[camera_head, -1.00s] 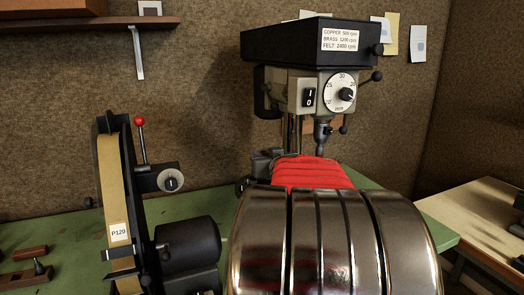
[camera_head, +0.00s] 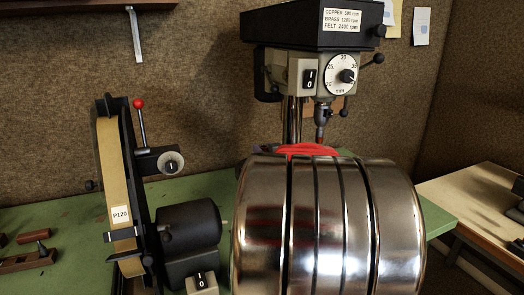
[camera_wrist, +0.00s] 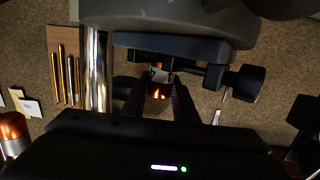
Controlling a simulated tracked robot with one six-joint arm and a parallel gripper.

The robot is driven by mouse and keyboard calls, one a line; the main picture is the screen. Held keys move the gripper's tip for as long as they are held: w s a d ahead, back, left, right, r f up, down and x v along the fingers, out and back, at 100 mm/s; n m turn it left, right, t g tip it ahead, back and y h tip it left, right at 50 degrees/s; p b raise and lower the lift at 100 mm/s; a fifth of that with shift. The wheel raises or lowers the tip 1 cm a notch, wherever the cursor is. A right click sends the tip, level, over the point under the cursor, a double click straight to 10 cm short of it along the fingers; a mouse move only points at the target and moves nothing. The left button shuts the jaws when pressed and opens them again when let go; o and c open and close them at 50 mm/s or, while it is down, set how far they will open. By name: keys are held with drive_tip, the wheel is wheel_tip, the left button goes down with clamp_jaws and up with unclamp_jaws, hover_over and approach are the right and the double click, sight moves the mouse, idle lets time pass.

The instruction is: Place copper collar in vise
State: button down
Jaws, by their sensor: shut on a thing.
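The copper collar (camera_wrist: 158,94) shows as a small bright copper ring in the wrist view, which looks upside down. My gripper (camera_wrist: 157,88) is shut on it, with a dark finger on each side. A dark block with a side knob (camera_wrist: 245,82), which looks like the vise (camera_wrist: 185,43), is just past the fingertips. I cannot tell whether the collar touches it or is between its jaws. In the head view, my own arm hides the gripper, the collar and most of the vise.
The drill press (camera_head: 310,30) stands at the back, its steel column (camera_wrist: 97,70) close beside my gripper. A belt sander (camera_head: 112,190) with a motor (camera_head: 188,235) stands on the green bench (camera_head: 70,215) at left. A copper-coloured piece (camera_wrist: 12,130) shows at the wrist view's left edge.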

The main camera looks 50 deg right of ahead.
drive_tip(key=shift+f, duration=0.5)
drive_tip(key=c, duration=1.3)
unclamp_jaws()
drive_tip(key=shift+c, duration=0.2)
drive_tip(key=v, duration=1.3)
drive_tip(key=shift+s+a, duration=0.25)
drive_tip(key=shift+s, duration=0.1)
